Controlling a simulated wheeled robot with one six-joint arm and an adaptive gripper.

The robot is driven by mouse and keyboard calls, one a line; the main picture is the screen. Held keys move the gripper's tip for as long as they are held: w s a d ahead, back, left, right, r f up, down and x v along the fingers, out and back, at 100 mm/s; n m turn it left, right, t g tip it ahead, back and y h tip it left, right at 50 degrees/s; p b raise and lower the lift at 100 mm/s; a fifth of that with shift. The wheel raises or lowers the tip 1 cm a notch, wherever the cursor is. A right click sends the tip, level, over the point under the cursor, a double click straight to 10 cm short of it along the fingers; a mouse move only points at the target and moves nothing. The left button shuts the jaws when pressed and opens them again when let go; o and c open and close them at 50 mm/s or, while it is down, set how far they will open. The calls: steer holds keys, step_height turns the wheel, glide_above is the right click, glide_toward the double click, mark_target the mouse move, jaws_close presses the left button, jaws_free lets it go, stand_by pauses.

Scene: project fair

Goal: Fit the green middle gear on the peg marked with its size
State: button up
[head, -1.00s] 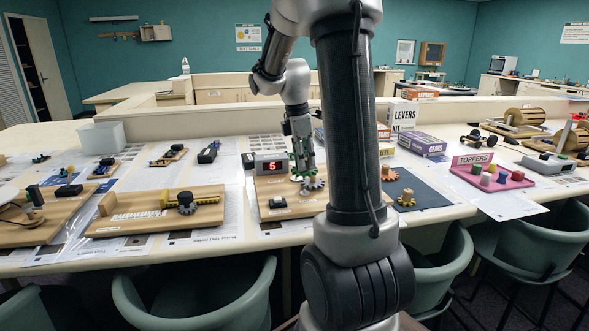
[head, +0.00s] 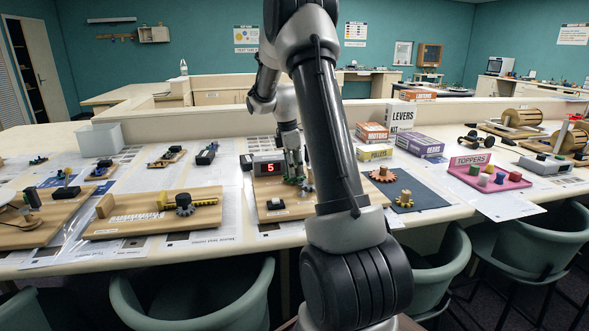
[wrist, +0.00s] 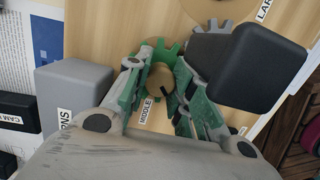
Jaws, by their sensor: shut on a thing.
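My gripper (wrist: 158,108) is shut on the green gear (wrist: 161,52), whose teeth show between and beyond the fingers in the wrist view. A round tan part (wrist: 160,81) shows at the gear's middle. The label MIDDLE (wrist: 146,110) lies on the wooden board (wrist: 110,22) right beside the gear. I cannot tell whether the gear is on a peg; the peg is hidden. A grey gear (wrist: 212,40) sits just right of the green one, close to it.
A display reading 5 (head: 268,168) stands at the board's left. A dark block (wrist: 258,66) rises close to my right finger and a grey block (wrist: 73,92) beside the left one. A dark mat (head: 425,195) with a brass gear (head: 404,199) lies to the right.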

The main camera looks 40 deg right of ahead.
steer(key=shift+f, duration=0.15)
steer(key=o, duration=1)
step_height(320, 180, up, 12)
steer(key=a, duration=0.2)
steer(key=s+a+r+m+t, duration=0.1)
steer(key=s+a+r+m, duration=0.2)
steer(key=s+a+r, duration=0.3)
steer(key=s+a+f+m+t, duration=0.1)
steer(key=s+a+m, duration=0.2)
steer(key=s, duration=0.4)
steer(key=s+a+f+m+t+y, duration=0.1)
steer(key=s+a+m, duration=0.2)
steer(key=s+a, duration=0.2)
steer(key=s+a+f+m+t, duration=0.1)
steer(key=s+a+m, duration=0.3)
steer(key=s, duration=0.6)
steer(key=shift+s+a+f+t+y, duration=0.3)
steer(key=shift+s+a+t, duration=0.1)
steer(key=shift+a+t, duration=0.2)
steer(key=shift+r, duration=0.1)
